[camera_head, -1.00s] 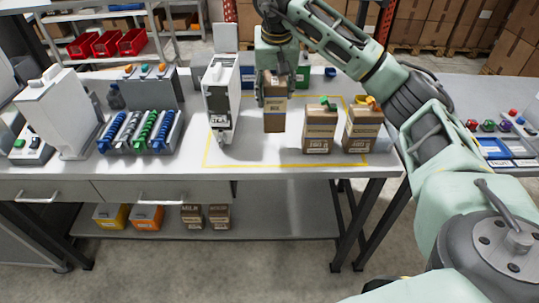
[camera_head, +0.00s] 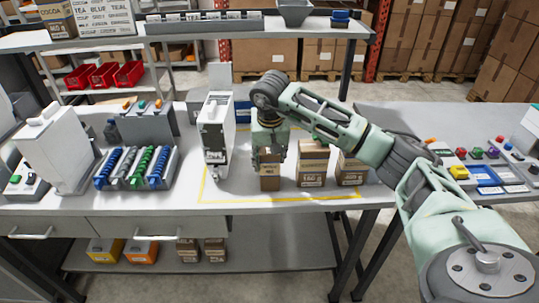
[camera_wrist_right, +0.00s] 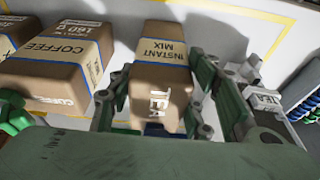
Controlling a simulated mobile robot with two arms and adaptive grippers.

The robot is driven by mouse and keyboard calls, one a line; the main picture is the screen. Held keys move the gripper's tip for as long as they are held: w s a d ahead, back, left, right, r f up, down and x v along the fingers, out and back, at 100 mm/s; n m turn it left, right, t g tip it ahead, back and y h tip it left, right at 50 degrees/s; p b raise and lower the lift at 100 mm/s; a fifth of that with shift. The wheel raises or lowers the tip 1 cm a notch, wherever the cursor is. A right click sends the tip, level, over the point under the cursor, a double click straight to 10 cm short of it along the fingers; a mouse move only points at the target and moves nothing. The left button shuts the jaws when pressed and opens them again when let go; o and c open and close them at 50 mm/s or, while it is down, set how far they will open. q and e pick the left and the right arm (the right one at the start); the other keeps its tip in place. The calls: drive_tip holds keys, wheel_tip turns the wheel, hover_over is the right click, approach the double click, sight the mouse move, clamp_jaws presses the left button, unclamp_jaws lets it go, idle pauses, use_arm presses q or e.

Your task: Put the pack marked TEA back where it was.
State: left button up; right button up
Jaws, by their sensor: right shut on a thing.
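In the head view my right gripper (camera_head: 268,150) points down, shut on the pack (camera_head: 270,182), whose lower part shows. The pack looks upright, at or just above the table inside the yellow outline; I cannot tell if it touches. A white dispenser (camera_head: 216,135) stands left of it. My left gripper is not in view.
Two brown packs (camera_head: 312,168) (camera_head: 351,172) stand right of the gripper; the wrist view shows a COFFEE pack (camera_wrist_right: 62,70) close by. Blue and green coil racks (camera_head: 137,167) stand left. A raised shelf (camera_head: 200,28) bears a COCOA box (camera_head: 57,18).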

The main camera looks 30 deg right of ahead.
drive_tip(key=shift+f, duration=0.15)
drive_tip(key=o, duration=1.4)
drive_tip(key=shift+c, duration=0.2)
drive_tip(key=shift+o, duration=0.9)
